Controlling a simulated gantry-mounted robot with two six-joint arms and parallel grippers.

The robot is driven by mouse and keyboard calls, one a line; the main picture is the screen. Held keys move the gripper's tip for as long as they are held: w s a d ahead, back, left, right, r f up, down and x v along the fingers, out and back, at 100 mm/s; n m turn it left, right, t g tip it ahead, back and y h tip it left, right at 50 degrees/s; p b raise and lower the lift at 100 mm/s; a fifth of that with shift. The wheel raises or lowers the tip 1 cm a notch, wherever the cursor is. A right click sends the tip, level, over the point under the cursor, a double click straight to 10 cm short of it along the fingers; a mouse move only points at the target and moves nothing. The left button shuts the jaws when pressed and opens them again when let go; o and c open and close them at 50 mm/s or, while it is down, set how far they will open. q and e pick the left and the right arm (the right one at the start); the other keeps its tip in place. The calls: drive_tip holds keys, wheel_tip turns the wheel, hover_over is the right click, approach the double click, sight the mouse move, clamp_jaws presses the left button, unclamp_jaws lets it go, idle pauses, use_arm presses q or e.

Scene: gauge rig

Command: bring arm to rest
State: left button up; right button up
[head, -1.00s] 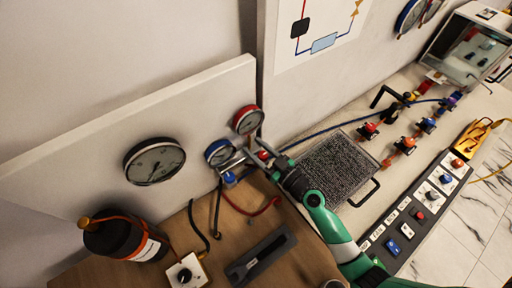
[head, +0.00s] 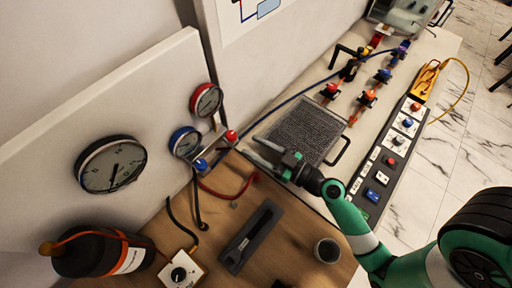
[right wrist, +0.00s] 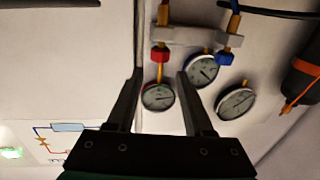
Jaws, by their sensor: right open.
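My right gripper (head: 262,149) is on the green and black arm that comes in from the lower right in the head view. It is just right of the gauge manifold, over the near-left edge of the mesh-topped tray, apart from the gauges. In the right wrist view its two fingers (right wrist: 160,75) stand apart with nothing held between them. The red-rimmed gauge (right wrist: 158,97) shows between and beyond the fingers there. My left gripper is not in view.
The red gauge (head: 206,100), blue gauge (head: 185,142) and large gauge (head: 111,164) are near the left panel. The mesh tray (head: 305,130), black slotted block (head: 250,236), cup (head: 327,250), dark bottle (head: 95,252) and switch strip (head: 385,165) stand around.

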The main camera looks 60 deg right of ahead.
idle(0.4)
drive_tip(key=w+a+r+n+t+y, duration=0.25)
drive_tip(key=a+r+n+y, duration=0.2)
drive_tip(key=r, duration=0.75)
drive_tip(key=w+a+r+n+t+y, duration=0.1)
drive_tip(key=w+a+r+n+y, duration=0.3)
drive_tip(key=r, duration=0.9)
drive_tip(key=w+a+r+n+t+y, duration=0.1)
drive_tip(key=a+r+n+y, duration=0.15)
drive_tip(key=a+r, duration=0.65)
drive_tip(key=s+d+r+m+t+h, duration=0.1)
drive_tip(key=s+d+r+t, duration=0.15)
drive_tip(key=r, duration=0.55)
drive_tip(key=s+d+r+t, duration=0.1)
drive_tip(key=s+r, duration=0.2)
drive_tip(key=r, duration=0.5)
drive_tip(key=d+m+t+h, duration=0.2)
drive_tip(key=d+m+h, duration=0.2)
drive_tip(key=m+h, duration=0.4)
wheel_tip(320, 180, up, 31)
drive_tip(key=m+p, duration=0.1)
drive_tip(key=p, duration=3)
wheel_tip(320, 180, down, 28)
drive_tip(key=b, duration=2.8)
drive_tip(key=shift+w+g, duration=0.3)
drive_tip(key=shift+w, duration=0.1)
